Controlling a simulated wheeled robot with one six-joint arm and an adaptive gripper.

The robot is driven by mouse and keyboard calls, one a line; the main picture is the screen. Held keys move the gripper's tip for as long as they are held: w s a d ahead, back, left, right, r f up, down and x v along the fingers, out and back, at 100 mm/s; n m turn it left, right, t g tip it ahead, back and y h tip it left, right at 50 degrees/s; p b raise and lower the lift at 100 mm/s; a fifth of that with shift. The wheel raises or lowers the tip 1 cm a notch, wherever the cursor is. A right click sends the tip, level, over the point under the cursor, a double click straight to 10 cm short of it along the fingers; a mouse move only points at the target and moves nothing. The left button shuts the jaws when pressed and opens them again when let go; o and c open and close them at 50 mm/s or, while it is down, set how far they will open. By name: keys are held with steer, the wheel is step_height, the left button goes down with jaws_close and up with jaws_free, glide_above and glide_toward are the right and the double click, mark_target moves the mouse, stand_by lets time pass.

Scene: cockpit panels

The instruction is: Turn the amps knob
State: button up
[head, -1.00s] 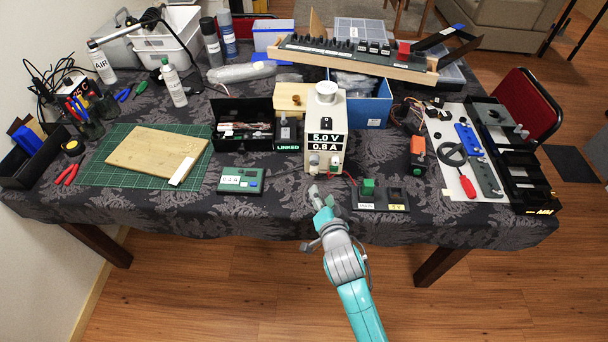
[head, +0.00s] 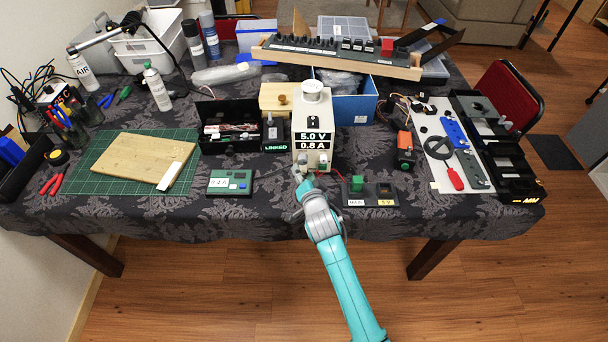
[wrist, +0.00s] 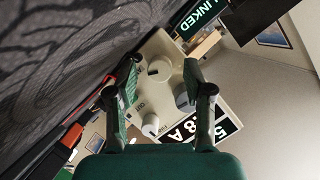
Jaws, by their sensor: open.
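The beige power supply (head: 327,148) stands near the front of the table, its display (head: 314,141) reading 5.0 V and 0.8 A. In the head view, my gripper (head: 299,171) is at its lower front, hiding part of the knob area. In the wrist view, my gripper (wrist: 161,70) is open, its two fingers apart in front of the panel. A knob (wrist: 159,66) shows between the fingertips, a white knob (wrist: 151,124) lower down, and a grey knob (wrist: 182,98) partly behind the right finger. I cannot tell which is the amps knob, nor whether a finger touches one.
A black box (head: 226,144) and the LINKED unit (head: 276,133) stand left of the supply. Bare cloth lies along the front edge.

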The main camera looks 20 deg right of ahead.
jaws_close()
stand_by(0.3)
steer(key=n+g+h, duration=0.1)
steer(key=n+h, duration=0.1)
steer(key=n, duration=0.2)
steer(key=shift+a, duration=0.2)
steer(key=n+g+h, duration=0.1)
steer(key=n+h, duration=0.1)
steer(key=n, duration=0.2)
steer(key=shift+a+h, duration=0.1)
steer(key=shift+h, duration=0.3)
stand_by(0.3)
